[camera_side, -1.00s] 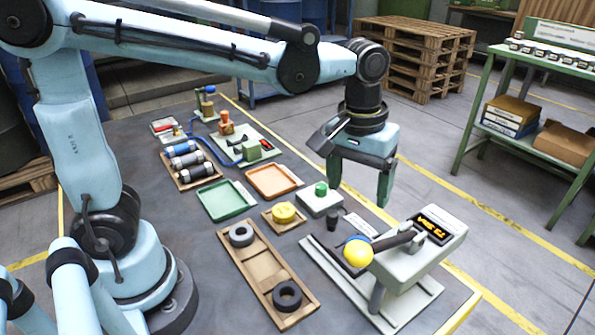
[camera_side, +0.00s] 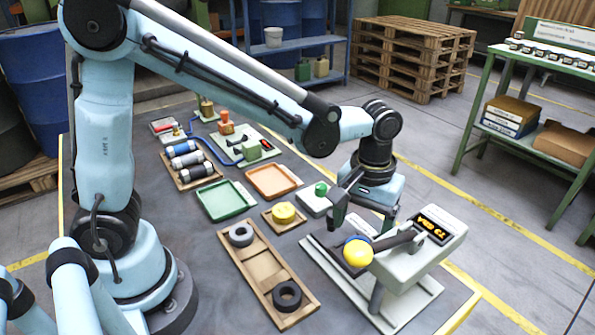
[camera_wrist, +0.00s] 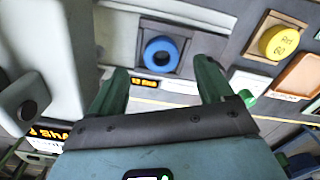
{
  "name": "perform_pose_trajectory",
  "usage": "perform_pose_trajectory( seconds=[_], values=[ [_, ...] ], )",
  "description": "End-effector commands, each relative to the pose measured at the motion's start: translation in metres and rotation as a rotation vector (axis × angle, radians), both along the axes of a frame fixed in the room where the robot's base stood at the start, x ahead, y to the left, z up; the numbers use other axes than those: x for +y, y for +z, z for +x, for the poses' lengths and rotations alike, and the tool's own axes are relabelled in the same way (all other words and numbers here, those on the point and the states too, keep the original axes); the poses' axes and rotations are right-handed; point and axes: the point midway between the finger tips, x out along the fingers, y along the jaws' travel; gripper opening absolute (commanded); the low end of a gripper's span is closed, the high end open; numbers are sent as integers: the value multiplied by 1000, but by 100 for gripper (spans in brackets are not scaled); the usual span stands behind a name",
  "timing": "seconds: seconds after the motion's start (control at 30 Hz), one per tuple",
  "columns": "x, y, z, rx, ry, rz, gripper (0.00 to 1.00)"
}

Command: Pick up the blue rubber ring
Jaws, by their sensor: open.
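The blue rubber ring (camera_wrist: 148,50) lies around a dark centre on a grey plate in the wrist view, just beyond my open fingertips and between their lines. In the side view only a blue edge (camera_side: 356,239) shows; a yellow ball (camera_side: 358,254) hides the rest. My gripper (camera_side: 363,217) points down above and behind the yellow ball, its two green fingers spread apart. In the wrist view my gripper (camera_wrist: 163,68) is open with nothing between the fingers.
A grey machine (camera_side: 420,255) with an orange-lit display stands right of the ring, close to my fingers. A yellow disc (camera_side: 284,212) and a green-knobbed box (camera_side: 315,205) stand nearby.

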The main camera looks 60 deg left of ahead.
Motion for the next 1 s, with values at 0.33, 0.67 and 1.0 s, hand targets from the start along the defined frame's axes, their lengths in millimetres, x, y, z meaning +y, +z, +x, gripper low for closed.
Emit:
perform_pose_trajectory(
  seconds=[0.33,0.67,1.0],
  values=[
    [2,-41,1,-1,0,-1,81],
    [2,-45,1,-1,0,-1,81],
    [2,-45,1,-1,0,0,29]
  ],
)
